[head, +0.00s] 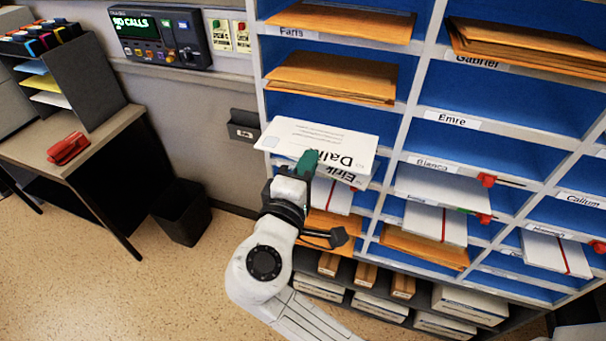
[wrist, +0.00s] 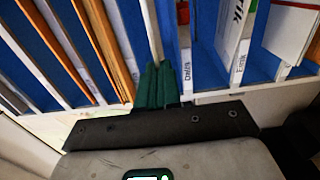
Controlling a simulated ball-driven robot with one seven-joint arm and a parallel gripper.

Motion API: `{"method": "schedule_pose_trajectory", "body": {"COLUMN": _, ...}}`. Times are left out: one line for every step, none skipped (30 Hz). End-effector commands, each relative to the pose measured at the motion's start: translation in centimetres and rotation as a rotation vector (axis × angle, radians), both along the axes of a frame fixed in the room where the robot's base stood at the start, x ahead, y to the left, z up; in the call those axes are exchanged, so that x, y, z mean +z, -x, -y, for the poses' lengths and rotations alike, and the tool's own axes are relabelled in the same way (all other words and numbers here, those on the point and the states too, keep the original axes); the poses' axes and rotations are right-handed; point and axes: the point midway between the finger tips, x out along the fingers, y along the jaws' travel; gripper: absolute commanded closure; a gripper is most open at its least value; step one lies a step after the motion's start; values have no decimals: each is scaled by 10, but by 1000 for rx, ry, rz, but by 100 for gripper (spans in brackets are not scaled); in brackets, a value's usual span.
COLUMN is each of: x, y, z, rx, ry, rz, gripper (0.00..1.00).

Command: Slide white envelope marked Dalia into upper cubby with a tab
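The white envelope marked Dalia (head: 318,142) is held flat and tilted in front of the left cubby column. In the wrist view it is a thin white edge (wrist: 151,40) running up from the fingertips. My gripper (head: 306,163) has green fingers, shut on the envelope's near edge; they also show in the wrist view (wrist: 158,86). I cannot tell whether its far edge is inside a cubby. The envelope hides much of the cubby behind it. A red tab (wrist: 183,12) shows right of the fingers, near a cubby label (wrist: 188,74). Another red tab (head: 487,180) is by the Bianca label.
Brown envelopes (head: 330,76) fill the Faris-side cubbies above. More red tabs (head: 484,218) mark lower cubbies. A desk with a red stapler (head: 68,148) and a bin (head: 181,212) stand left; floor between is clear.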

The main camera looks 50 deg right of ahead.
Motion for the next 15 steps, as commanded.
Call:
{"method": "schedule_pose_trajectory", "body": {"x": -1, "y": -1, "z": 5, "rx": -3, "ry": 0, "rz": 1, "gripper": 100}}
{"method": "schedule_pose_trajectory", "body": {"x": -1, "y": -2, "z": 7, "rx": -3, "ry": 0, "rz": 0, "gripper": 100}}
{"method": "schedule_pose_trajectory", "body": {"x": -1, "y": -3, "z": 11, "rx": -2, "ry": 0, "rz": 0, "gripper": 100}}
{"method": "schedule_pose_trajectory", "body": {"x": -2, "y": -4, "z": 13, "rx": -2, "ry": -1, "rz": 0, "gripper": 100}}
{"method": "schedule_pose_trajectory", "body": {"x": -2, "y": -5, "z": 16, "rx": -3, "ry": -1, "rz": 1, "gripper": 100}}
{"method": "schedule_pose_trajectory", "body": {"x": -2, "y": -6, "z": 19, "rx": -3, "ry": -1, "rz": 1, "gripper": 100}}
{"method": "schedule_pose_trajectory", "body": {"x": -2, "y": -7, "z": 22, "rx": -3, "ry": 0, "rz": 1, "gripper": 100}}
{"method": "schedule_pose_trajectory", "body": {"x": -2, "y": -8, "z": 24, "rx": -2, "ry": 0, "rz": 1, "gripper": 100}}
{"method": "schedule_pose_trajectory", "body": {"x": -2, "y": -10, "z": 27, "rx": -2, "ry": 0, "rz": 1, "gripper": 100}}
{"method": "schedule_pose_trajectory", "body": {"x": -2, "y": -11, "z": 30, "rx": -3, "ry": 0, "rz": 1, "gripper": 100}}
{"method": "schedule_pose_trajectory", "body": {"x": -3, "y": -11, "z": 33, "rx": -3, "ry": 0, "rz": 1, "gripper": 100}}
{"method": "schedule_pose_trajectory", "body": {"x": -3, "y": -13, "z": 36, "rx": -3, "ry": 0, "rz": 1, "gripper": 100}}
{"method": "schedule_pose_trajectory", "body": {"x": -3, "y": -14, "z": 39, "rx": -3, "ry": 0, "rz": 1, "gripper": 100}}
{"method": "schedule_pose_trajectory", "body": {"x": -3, "y": -14, "z": 41, "rx": -3, "ry": -1, "rz": 0, "gripper": 100}}
{"method": "schedule_pose_trajectory", "body": {"x": -4, "y": -15, "z": 45, "rx": -3, "ry": 0, "rz": 0, "gripper": 100}}
